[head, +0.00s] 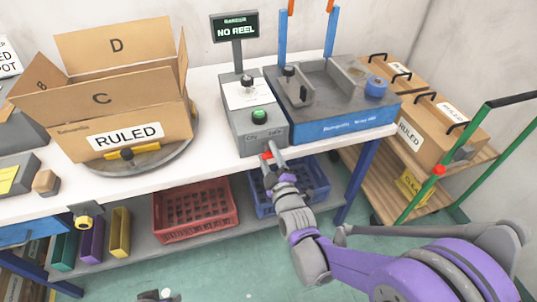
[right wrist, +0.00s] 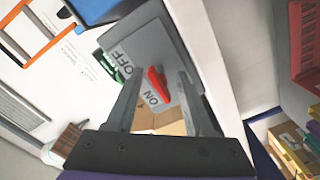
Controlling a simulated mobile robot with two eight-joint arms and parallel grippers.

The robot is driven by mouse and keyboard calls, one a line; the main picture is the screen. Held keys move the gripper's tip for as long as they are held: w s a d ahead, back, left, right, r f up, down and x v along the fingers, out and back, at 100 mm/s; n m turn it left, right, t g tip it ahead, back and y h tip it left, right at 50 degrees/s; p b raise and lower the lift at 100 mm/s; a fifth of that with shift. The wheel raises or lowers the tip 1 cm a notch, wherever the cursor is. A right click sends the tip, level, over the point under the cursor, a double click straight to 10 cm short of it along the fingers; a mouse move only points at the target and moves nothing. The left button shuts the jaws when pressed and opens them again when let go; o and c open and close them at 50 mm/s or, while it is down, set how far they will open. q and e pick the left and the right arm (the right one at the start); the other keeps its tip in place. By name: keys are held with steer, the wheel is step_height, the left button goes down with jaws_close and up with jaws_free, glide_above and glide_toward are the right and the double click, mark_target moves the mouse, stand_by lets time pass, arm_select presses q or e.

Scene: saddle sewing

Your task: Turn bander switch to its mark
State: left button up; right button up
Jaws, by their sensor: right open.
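The bander switch (right wrist: 158,83) is a red lever on a grey plate (right wrist: 152,48) lettered OFF and ON, seen in the right wrist view. It stands slantwise between the two words; I cannot tell which mark it points at. In the head view the red switch (head: 267,156) shows at the lower front of the grey control box (head: 248,140). My right gripper (head: 273,152) is open in front of that box. In the wrist view its fingers (right wrist: 160,76) lie on either side of the lever, with gaps. A grey part (head: 158,295) at the bottom edge may be my left gripper.
The box has a green button (head: 259,116) and a black knob (head: 247,81); a display (head: 235,27) reads NO REEL. The blue-grey machine (head: 345,120) stands right of it. A RULED carton (head: 120,130) stands left. Red (head: 195,210) and blue crates (head: 310,180) sit below.

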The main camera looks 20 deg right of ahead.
steer(key=shift+w, duration=0.1)
jaws_close()
steer(key=shift+m, duration=0.4)
steer(key=m, duration=0.7)
steer(key=shift+m, duration=0.3)
steer(key=m, duration=0.4)
steer(key=shift+m, duration=2.2)
